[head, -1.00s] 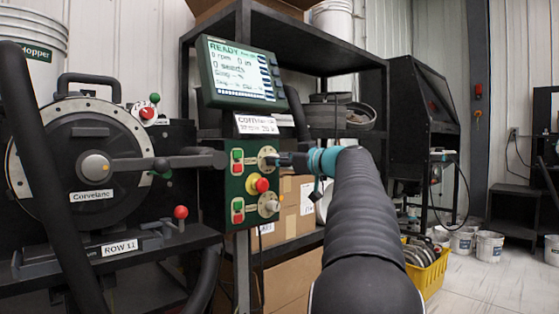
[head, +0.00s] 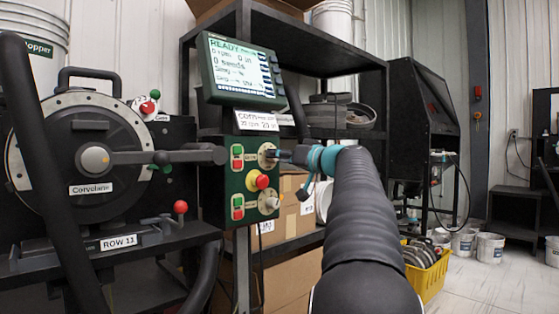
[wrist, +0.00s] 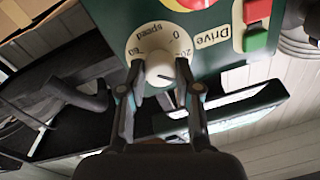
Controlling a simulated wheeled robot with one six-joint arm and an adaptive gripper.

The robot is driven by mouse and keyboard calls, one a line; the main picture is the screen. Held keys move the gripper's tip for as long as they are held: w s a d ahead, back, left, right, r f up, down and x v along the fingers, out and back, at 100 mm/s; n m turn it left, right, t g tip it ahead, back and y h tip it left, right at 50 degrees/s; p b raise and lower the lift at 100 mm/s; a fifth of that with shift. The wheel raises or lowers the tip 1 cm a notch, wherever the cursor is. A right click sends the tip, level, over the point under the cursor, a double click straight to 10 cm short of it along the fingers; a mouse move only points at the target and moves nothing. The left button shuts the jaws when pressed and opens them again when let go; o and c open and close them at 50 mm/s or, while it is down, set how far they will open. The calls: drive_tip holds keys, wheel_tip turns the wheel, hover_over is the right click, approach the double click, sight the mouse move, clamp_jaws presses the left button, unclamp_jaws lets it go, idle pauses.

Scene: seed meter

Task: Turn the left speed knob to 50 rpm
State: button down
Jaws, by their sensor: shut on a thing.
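The green control box (head: 222,190) carries two pale round knobs one above the other, not side by side. My gripper (head: 284,155) is at the upper knob (head: 266,156), which it partly hides. In the wrist view this knob (wrist: 158,66) sits on a cream dial (wrist: 147,40) marked "speed", next to a "Drive" label (wrist: 213,37). My gripper (wrist: 159,90) has one finger on each side of it and is shut on it. A dark pointer line shows on the knob toward the 20 mark. Part of the scale is hidden. The lower knob (head: 270,201) is free.
A red stop button on a yellow collar (head: 257,181) sits between the knobs, with red and green buttons to the left. A green-framed screen (head: 240,70) above reads READY. A black handle (head: 190,157) reaches close to the box's left side.

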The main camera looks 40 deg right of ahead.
drive_tip(key=shift+a+f+m+h+p, duration=0.1)
drive_tip(key=shift+m+h+p, duration=0.45)
drive_tip(key=shift+m+p, duration=3.6)
drive_tip(key=shift+a+f+m+h+b, duration=0.1)
drive_tip(key=shift+m+h+b, duration=0.35)
drive_tip(key=shift+m, duration=8)
drive_tip(key=shift+h, duration=0.3)
drive_tip(key=c, duration=0.8)
unclamp_jaws()
drive_tip(key=shift+s+d, duration=0.1)
